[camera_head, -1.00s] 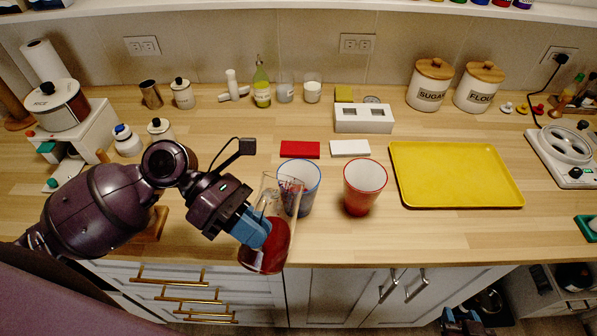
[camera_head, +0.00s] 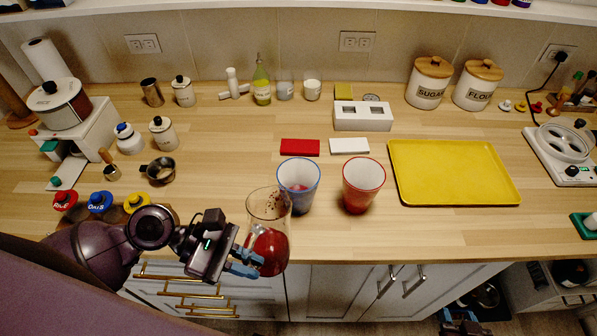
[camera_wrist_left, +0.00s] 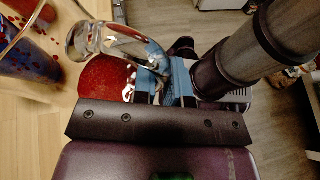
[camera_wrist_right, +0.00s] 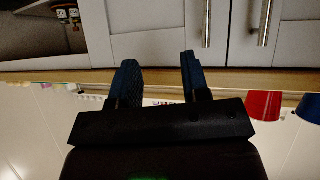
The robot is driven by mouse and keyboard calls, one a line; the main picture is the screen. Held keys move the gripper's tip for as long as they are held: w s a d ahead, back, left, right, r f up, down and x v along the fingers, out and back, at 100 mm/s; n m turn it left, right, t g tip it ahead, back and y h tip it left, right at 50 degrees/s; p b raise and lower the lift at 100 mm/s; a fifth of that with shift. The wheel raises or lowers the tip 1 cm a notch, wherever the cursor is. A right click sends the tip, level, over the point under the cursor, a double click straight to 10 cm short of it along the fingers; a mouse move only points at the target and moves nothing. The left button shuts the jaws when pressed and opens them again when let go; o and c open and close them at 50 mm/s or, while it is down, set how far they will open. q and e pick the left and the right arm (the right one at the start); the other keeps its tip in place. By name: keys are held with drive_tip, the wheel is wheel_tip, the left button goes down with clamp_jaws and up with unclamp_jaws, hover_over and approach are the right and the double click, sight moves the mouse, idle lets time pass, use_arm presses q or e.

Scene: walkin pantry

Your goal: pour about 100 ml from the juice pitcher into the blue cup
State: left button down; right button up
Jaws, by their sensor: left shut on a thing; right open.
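The glass juice pitcher (camera_head: 268,225) holds red juice in its lower part and is nearly upright at the counter's front edge. My left gripper (camera_head: 246,262) is shut on the pitcher; the left wrist view shows its fingers (camera_wrist_left: 165,80) at the glass handle (camera_wrist_left: 118,42). The blue cup (camera_head: 298,186) stands on the counter just right of and behind the pitcher. Some red shows inside it, and red drops show in the left wrist view (camera_wrist_left: 32,55); the amount is unclear. My right gripper (camera_head: 461,322) is low in front of the cabinets, open and empty in the right wrist view (camera_wrist_right: 155,78).
A red cup (camera_head: 363,186) stands right of the blue cup. A yellow tray (camera_head: 455,172) lies farther right. Red (camera_head: 300,147) and white (camera_head: 350,147) blocks lie behind the cups. Lidded jars (camera_head: 100,202) and a small pan (camera_head: 160,171) are at left.

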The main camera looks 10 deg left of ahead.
use_arm(q)
drive_tip(key=shift+s+f+m+t+b, duration=0.2)
drive_tip(key=shift+f+m+t+b, duration=0.2)
drive_tip(key=shift+f+b, duration=0.15)
drive_tip(key=shift+s+f+m+t+b, duration=0.2)
drive_tip(key=shift+f+m+t+b, duration=0.15)
drive_tip(key=shift+f+b, duration=0.2)
use_arm(e)
drive_tip(key=shift+w+a+f, duration=0.1)
drive_tip(key=shift+w+f, duration=0.5)
drive_tip(key=shift+f, duration=0.05)
drive_tip(key=shift+w+r+t, duration=0.15)
drive_tip(key=shift+r+t, duration=0.05)
drive_tip(key=shift+t, duration=0.1)
